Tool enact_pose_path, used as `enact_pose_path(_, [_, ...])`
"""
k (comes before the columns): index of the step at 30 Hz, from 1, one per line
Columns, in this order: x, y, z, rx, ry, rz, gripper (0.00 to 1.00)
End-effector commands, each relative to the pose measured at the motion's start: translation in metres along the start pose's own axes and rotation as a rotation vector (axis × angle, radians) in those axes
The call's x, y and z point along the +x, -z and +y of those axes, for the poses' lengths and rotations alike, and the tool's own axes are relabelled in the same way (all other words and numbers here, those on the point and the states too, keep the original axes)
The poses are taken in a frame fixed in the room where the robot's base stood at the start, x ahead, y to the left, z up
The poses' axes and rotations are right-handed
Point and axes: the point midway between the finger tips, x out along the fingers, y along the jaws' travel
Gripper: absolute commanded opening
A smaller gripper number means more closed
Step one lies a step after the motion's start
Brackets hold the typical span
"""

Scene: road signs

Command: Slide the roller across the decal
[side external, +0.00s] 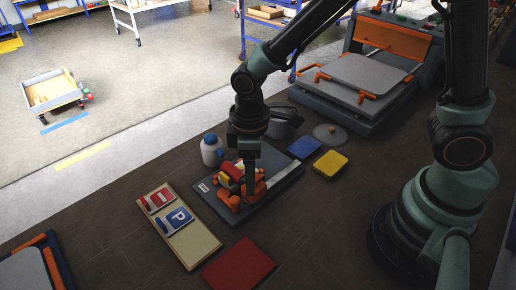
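My gripper (250,182) points down over a dark grey plate (286,181) in the middle of the side external view. Orange parts and a red-and-yellow piece (230,175) are clustered at the fingers, above or on the plate. I cannot tell which of these is the roller, nor whether the fingers are shut on it. A small white label (203,187) shows at the plate's left corner. No decal can be made out for sure under the cluster; the arm and orange parts hide that area.
A wooden board (194,244) with a red sign and a blue P sign lies left of the plate. A red sheet (238,265) lies in front. A bottle (211,151), a dark pot (285,122), and blue (304,147) and yellow (331,164) pads stand behind and right. An orange-grey press (368,75) is at back.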

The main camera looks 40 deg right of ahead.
Motion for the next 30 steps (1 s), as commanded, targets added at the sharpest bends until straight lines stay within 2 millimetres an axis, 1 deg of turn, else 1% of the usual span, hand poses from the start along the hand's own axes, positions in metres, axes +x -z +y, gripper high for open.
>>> enact_pose_path(8, [0.001, -0.002, 0.001, 0.004, 0.002, -0.005, 0.69])
enact_pose_path(11, [-0.003, -0.002, 0.001, 0.004, 0.001, -0.004, 0.69])
enact_pose_path(13, [-0.010, -0.002, 0.001, 0.004, 0.001, -0.002, 0.69])
enact_pose_path(17, [-0.032, -0.001, 0.001, 0.004, 0.000, 0.001, 0.69])
enact_pose_path(24, [-0.082, 0.000, 0.001, 0.003, -0.001, 0.002, 0.69])
enact_pose_path(27, [-0.098, -0.001, 0.001, 0.003, 0.000, 0.001, 0.69])
enact_pose_path(30, [-0.110, -0.001, 0.001, 0.003, 0.000, -0.002, 0.69])
